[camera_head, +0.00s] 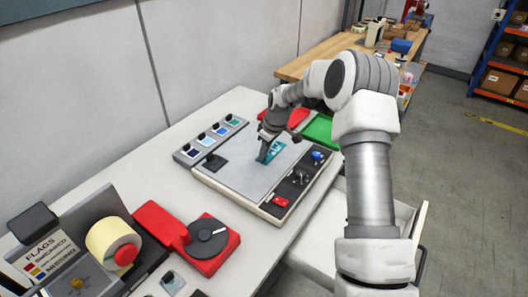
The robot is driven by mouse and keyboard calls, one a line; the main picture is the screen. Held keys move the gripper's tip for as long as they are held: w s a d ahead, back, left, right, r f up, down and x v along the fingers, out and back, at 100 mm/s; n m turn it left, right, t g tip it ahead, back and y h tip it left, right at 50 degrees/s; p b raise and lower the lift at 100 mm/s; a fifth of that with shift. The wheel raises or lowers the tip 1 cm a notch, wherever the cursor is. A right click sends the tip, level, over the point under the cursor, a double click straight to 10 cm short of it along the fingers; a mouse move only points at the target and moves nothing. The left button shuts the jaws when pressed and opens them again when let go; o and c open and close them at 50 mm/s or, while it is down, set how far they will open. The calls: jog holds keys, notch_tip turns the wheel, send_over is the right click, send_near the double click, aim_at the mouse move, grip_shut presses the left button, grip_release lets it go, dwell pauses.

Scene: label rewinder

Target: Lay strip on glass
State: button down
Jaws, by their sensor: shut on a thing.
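The glass (225,165) is a pale grey plate set in a light-framed unit on the white table, in the middle of the head view. My gripper (264,157) points down over the right part of the glass and is shut on a teal strip (274,151). The strip shows beside the fingers, with light marks on it. It is at or just above the glass; I cannot tell whether it touches. The fingers hide part of the strip.
A control panel (299,184) with knobs and a red button edges the glass. A row of coloured samples (210,138), red and green trays (318,130), a red device with a black disc (208,240) and a yellowish roll (108,243) stand around it.

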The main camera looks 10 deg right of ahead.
jog(key=shift+f, duration=0.2)
jog(key=c, duration=0.9)
grip_release()
jog(key=shift+r, duration=0.1)
jog(key=shift+r, duration=0.15)
